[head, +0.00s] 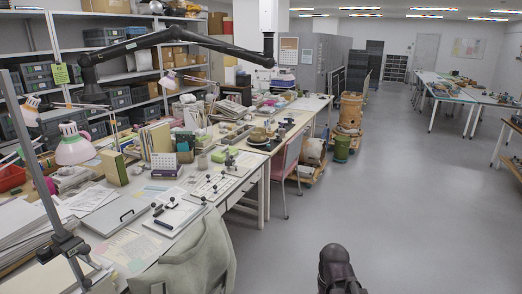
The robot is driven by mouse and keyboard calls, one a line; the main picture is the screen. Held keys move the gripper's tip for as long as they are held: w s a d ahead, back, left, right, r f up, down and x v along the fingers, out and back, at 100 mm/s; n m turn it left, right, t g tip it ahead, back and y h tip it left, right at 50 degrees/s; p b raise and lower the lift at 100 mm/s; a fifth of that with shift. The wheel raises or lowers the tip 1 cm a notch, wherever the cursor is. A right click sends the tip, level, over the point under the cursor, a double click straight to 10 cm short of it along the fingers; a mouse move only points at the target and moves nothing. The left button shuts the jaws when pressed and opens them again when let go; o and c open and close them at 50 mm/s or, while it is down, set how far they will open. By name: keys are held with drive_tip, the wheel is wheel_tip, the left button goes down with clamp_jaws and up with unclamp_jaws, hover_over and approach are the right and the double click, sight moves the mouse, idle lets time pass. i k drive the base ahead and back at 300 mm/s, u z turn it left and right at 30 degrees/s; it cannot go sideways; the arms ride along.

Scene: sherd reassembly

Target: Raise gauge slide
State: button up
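I cannot make out for sure which thing is the gauge slide. A grey upright post (37,165) leans across the left foreground, with a dark clamp-like block (70,244) on its lower part; whether this is the gauge is unclear. Small dark upright fittings stand on the white desk, one of them a little stand (228,160) near its back right. A dark rounded part at the bottom centre looks like my gripper (335,262). It is over the floor, right of the desk and apart from it. Its fingers cannot be told apart.
The desk (232,188) is crowded with papers, books and small tools. A grey cloth or garment (190,262) hangs at its near edge. A black jointed boom (170,36) spans above. A pink chair (287,170) stands beyond. The grey floor (390,210) at right is clear.

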sight(232, 162)
drive_tip(key=z, duration=0.1)
drive_tip(key=i, duration=1.65)
drive_tip(key=u, duration=0.3)
drive_tip(key=i, duration=1.7)
drive_tip(key=u, duration=0.25)
